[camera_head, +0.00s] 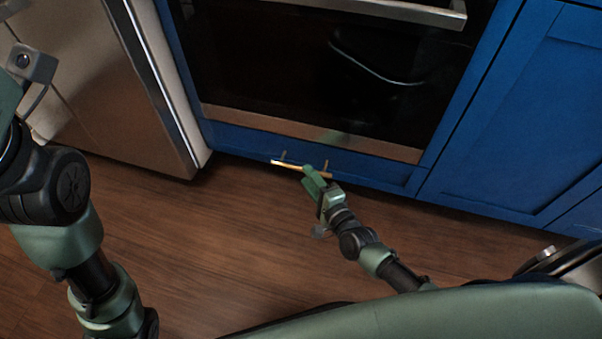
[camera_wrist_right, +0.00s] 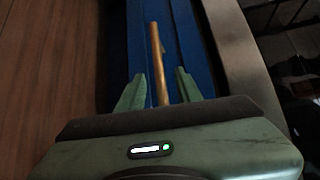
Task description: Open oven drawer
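The oven drawer (camera_head: 238,140) is a low blue panel under the oven, and it looks flush with the cabinet front. Its brass bar handle (camera_head: 288,165) stands off the panel on two short posts. My right gripper (camera_head: 315,178) is at the right part of the handle and hides some of it. In the right wrist view, the handle (camera_wrist_right: 154,45) runs between the two green fingers of my right gripper (camera_wrist_right: 158,90), with gaps visible on both sides. The fingers are open around the bar. My left arm shows at the left of the head view, but its fingertips do not.
The oven (camera_head: 300,60) has a dark glass door and a metal bar handle (camera_head: 400,10) above the drawer. A steel appliance (camera_head: 100,80) stands at the left, and a blue cabinet (camera_head: 530,110) at the right. The wooden floor (camera_head: 200,235) before the drawer is clear.

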